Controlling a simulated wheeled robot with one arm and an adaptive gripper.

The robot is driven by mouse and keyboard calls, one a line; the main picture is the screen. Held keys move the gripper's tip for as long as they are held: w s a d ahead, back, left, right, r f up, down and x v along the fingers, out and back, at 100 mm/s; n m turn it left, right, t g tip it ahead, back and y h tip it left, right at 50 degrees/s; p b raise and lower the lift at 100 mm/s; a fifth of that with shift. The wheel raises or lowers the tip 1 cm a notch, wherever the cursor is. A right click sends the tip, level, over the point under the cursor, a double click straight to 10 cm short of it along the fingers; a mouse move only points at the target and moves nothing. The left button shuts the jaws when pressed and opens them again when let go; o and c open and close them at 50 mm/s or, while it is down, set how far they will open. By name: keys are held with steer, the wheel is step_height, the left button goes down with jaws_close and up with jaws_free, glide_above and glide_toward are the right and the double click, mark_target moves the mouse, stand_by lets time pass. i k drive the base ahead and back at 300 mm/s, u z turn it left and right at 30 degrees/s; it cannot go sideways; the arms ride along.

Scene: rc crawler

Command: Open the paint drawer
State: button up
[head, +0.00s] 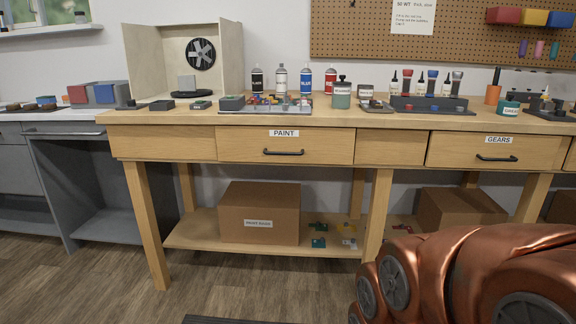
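The paint drawer (240,150) is set in the front of the wooden workbench, left of the picture's middle. It carries a white label reading PAINT (284,133) and looks closed, its front flush with the bench. Its dark bar handle (283,153) runs across the front below the label, and nothing touches it. My gripper is not in view. A copper-coloured part with grey round caps, seemingly my own arm, fills the lower right, apart from the drawer.
A second drawer labelled GEARS (470,154) is at the right. Bottles, jars and trays stand on the benchtop (330,117). A cardboard box (259,213) sits on the lower shelf (197,235). Grey cabinet (97,180) stands left. The wooden floor before the paint drawer is mostly clear.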

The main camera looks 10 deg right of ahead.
mark_target(263, 143)
steer(key=u, duration=0.75)
steer(key=i, duration=1.15)
steer(key=z, duration=0.05)
